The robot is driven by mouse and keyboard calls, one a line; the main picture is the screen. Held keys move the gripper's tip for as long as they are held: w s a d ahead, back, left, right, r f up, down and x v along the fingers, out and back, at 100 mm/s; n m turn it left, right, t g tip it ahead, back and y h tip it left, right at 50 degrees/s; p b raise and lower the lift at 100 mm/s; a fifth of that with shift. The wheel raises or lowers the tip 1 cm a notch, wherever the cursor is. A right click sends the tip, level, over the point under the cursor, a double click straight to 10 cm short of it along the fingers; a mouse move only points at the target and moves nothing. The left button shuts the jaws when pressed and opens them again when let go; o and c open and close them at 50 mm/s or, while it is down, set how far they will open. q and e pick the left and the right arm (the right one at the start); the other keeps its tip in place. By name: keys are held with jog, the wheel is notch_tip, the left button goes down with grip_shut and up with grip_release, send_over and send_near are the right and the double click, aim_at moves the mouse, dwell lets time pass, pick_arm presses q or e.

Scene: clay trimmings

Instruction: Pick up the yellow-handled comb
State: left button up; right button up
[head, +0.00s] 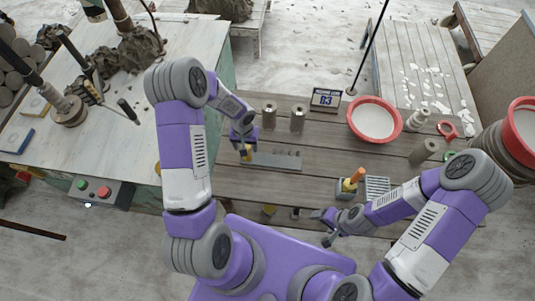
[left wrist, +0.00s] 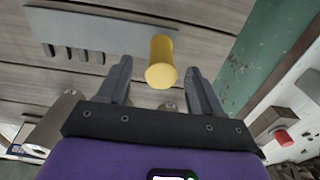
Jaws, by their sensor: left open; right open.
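The comb's yellow handle (left wrist: 160,62) stands between the two open fingers of my left gripper (left wrist: 160,85) in the left wrist view, pointing towards the camera. A grey plate with dark teeth or slots (left wrist: 95,38) runs left from beside it; I cannot tell whether the two are joined. In the head view the yellow handle (head: 248,153) shows just below my left gripper (head: 244,141), at the left end of the grey plate (head: 272,161) on the wooden table. My right gripper (head: 325,221) is open and empty near the table's front edge.
An orange-and-yellow handled tool (head: 353,179) stands in a grey holder beside a ribbed grey tray (head: 377,187). Metal cylinders (head: 297,117), a sign (head: 326,98) and a red-rimmed bowl (head: 374,119) stand further back. A pale bench (head: 110,150) lies left.

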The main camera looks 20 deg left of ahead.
pick_arm(q)
jog(key=shift+a+f, duration=0.15)
jog(key=shift+f, duration=2.2)
jog(key=shift+w, duration=0.1)
grip_shut()
